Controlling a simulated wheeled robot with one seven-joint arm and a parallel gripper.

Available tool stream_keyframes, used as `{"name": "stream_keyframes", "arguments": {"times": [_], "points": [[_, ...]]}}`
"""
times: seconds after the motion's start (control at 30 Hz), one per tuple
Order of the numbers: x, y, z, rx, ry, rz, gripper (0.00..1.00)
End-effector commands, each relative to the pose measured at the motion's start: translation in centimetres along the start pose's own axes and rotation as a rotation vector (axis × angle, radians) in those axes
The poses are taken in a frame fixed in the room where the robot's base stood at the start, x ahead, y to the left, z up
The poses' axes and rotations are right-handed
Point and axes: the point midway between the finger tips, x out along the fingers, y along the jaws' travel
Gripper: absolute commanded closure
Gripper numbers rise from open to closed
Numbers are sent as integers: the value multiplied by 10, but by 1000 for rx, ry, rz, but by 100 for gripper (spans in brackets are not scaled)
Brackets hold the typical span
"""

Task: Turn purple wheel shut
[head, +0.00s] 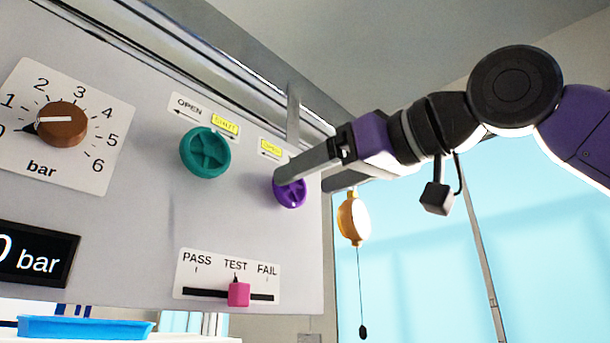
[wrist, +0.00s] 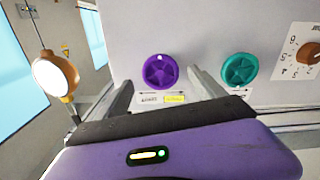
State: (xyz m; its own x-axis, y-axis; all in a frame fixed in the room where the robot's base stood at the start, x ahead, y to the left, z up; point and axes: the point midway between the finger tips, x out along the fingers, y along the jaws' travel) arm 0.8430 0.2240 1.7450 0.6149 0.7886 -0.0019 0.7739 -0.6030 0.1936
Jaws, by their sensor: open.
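The purple wheel (head: 291,196) is mounted on the grey panel at its right side, under a label with a yellow-lit OPEN (head: 270,146). My gripper (head: 300,178) is at the wheel from the right, and one finger covers part of it. In the wrist view the purple wheel (wrist: 160,71) shows between the two spread fingers of my gripper (wrist: 160,80), with a clear gap on each side. A white mark shows on its rim. The gripper is open and empty. I cannot tell how far the fingertips are from the panel.
A teal wheel (head: 205,151) sits left of the purple one, with SHUT lit yellow. A brown dial (head: 62,124) points near 0 bar. A pink slider (head: 238,294) stands at TEST. A yellow hanging object (head: 352,218) is right of the panel. A blue tray (head: 85,328) lies below.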

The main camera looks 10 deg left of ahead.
Motion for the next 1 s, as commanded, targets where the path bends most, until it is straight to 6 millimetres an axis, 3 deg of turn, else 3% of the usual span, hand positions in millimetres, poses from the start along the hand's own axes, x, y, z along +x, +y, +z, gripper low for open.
{"name": "stream_keyframes", "arguments": {"times": [0.2, 0.53, 0.83, 1.0], "points": [[21, 0, -2, -1, 1, 0, 21], [24, 0, 0, -2, 2, 1, 23], [24, 0, 0, -2, 2, 0, 82], [24, 0, 0, 6, 2, 0, 83]]}}
